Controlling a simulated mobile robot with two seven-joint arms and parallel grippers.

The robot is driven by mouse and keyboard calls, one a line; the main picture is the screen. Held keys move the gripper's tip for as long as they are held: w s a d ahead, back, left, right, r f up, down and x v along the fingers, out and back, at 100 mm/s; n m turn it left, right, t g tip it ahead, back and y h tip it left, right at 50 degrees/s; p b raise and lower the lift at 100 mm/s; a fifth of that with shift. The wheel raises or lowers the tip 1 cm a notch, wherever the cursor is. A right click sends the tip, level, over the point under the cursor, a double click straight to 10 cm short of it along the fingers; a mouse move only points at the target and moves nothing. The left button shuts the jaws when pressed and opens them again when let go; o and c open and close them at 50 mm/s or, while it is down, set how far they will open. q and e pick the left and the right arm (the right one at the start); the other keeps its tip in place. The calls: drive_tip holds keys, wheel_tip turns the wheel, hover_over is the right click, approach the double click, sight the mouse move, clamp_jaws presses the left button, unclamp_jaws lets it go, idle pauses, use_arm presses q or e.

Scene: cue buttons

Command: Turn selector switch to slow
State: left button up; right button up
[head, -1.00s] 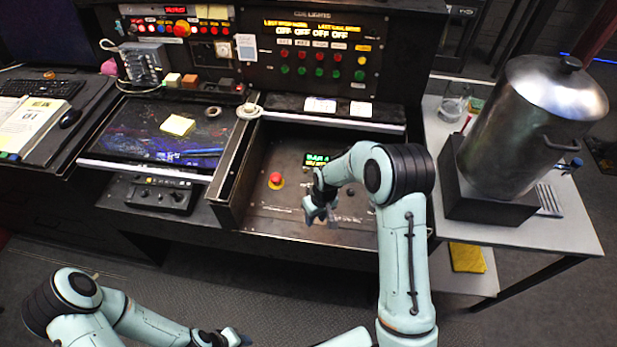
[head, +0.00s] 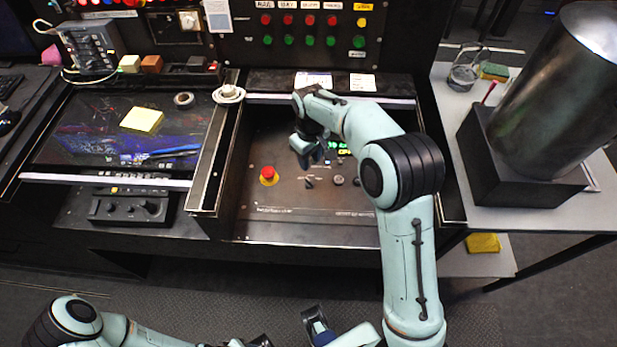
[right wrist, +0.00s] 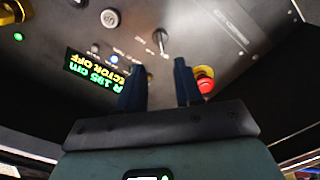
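The recessed control panel (head: 300,222) has a red emergency button (head: 268,174), a dark selector-like knob (head: 309,182) and other knobs (head: 338,180). A display (head: 338,148) with green text is partly hidden by my right arm. My right gripper (head: 313,158) hangs over the panel, just behind the dark knob, apart from it. In the right wrist view, its two fingers (right wrist: 160,82) are open with nothing between them. A selector switch with a lever (right wrist: 161,40) appears beyond the fingertips. Its labels are too small to read. My left gripper (head: 250,342) is at the bottom edge, partly cut off.
Side walls and a front edge bound the panel recess. A button board (head: 310,35) stands behind it. A roll of tape (head: 184,99) and yellow notes (head: 142,120) lie left.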

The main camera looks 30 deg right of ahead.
sight(310, 181)
wheel_tip(310, 181, down, 10)
drive_tip(key=shift+f+b, duration=0.2)
drive_tip(key=shift+b, duration=0.2)
clamp_jaws()
